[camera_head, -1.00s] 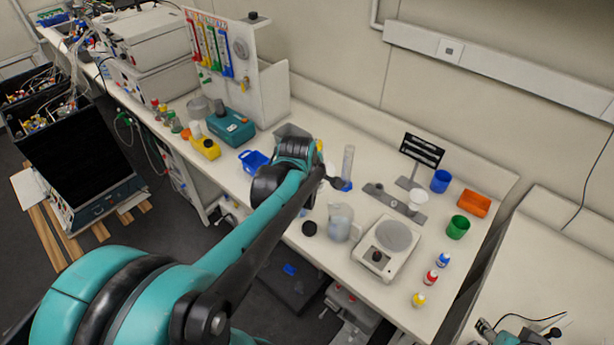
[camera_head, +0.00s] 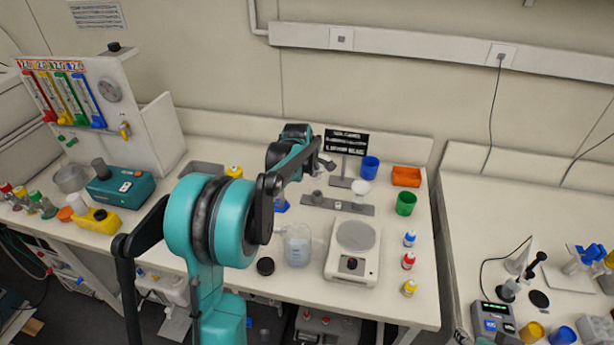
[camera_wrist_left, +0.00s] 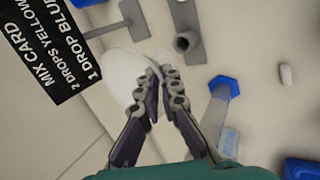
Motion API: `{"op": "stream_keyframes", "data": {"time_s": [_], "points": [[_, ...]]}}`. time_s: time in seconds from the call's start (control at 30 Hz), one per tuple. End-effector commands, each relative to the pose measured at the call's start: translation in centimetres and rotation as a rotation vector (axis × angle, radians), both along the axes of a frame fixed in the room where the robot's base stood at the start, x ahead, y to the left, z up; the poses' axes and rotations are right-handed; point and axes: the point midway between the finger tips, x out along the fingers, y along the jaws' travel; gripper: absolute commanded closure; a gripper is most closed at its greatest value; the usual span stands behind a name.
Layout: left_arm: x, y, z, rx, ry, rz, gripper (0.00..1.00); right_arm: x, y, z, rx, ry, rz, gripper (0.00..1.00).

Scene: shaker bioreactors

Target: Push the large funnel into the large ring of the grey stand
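The large white funnel (camera_head: 360,187) is at the right part of the grey stand (camera_head: 338,204) on the bench; how deep it sits in the ring is too small to tell. In the left wrist view the funnel (camera_wrist_left: 120,72) is a pale round shape, partly hidden behind the left finger. The stand's bar (camera_wrist_left: 188,18) shows at the top, with a short grey tube (camera_wrist_left: 186,42). My right gripper is out of view.
The mix card (camera_head: 346,142) stands behind the stand. A blue cup (camera_head: 370,167), green cup (camera_head: 406,203) and orange tray (camera_head: 406,177) are to the right. The scale (camera_head: 353,248) and beaker (camera_head: 298,245) stand in front. Dropper bottles (camera_head: 409,261) stand at the right.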

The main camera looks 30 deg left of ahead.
Motion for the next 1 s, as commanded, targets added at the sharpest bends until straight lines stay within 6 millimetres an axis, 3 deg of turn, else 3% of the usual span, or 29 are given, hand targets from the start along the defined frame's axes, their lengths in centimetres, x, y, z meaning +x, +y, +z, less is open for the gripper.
{"op": "stream_keyframes", "data": {"time_s": [0.27, 0.7, 1.0], "points": [[0.1, 0.0, -1.0, 0.001, 0.000, -0.001, 1.00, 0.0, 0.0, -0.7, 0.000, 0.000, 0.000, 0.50], [0.1, 0.0, -4.5, 0.001, 0.000, -0.001, 1.00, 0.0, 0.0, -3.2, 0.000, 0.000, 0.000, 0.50], [0.0, 0.0, -4.2, -0.006, -0.004, -0.001, 1.00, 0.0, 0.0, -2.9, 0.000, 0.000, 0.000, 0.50]]}}
